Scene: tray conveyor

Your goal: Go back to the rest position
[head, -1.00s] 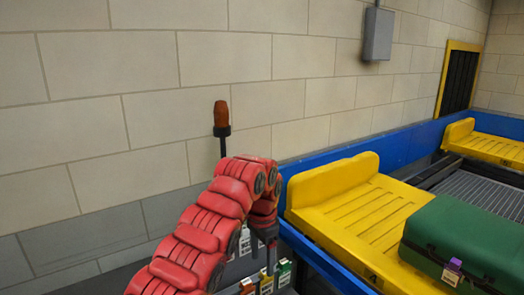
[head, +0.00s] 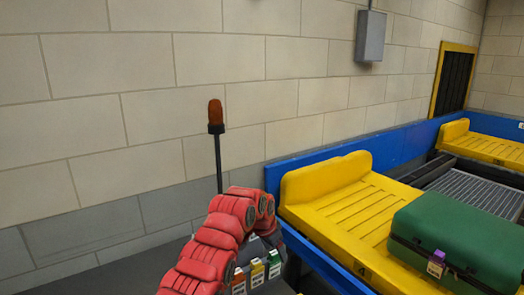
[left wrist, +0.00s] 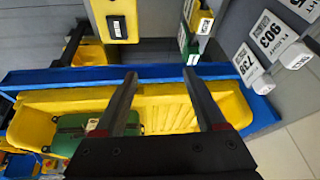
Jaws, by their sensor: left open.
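My left arm (head: 208,250) reaches up from the bottom of the head view and bends over at its red wrist. Its jaws are hard to make out there. In the left wrist view my left gripper (left wrist: 160,76) has two dark fingers spread wide apart with nothing between them. Beyond the fingers lies a yellow tray (left wrist: 160,117) with a green suitcase (left wrist: 68,135) in its left part. The same suitcase (head: 455,240) sits on the yellow tray (head: 325,188) at the right of the head view. My right gripper is in neither view.
A blue conveyor rail (head: 398,147) runs along the wall. An orange beacon (head: 216,112) on a post stands behind my arm. Coloured tags (head: 257,273) hang beside my wrist. White numbered tags (left wrist: 270,36) show in the wrist view. A second tray (head: 485,146) stands farther back.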

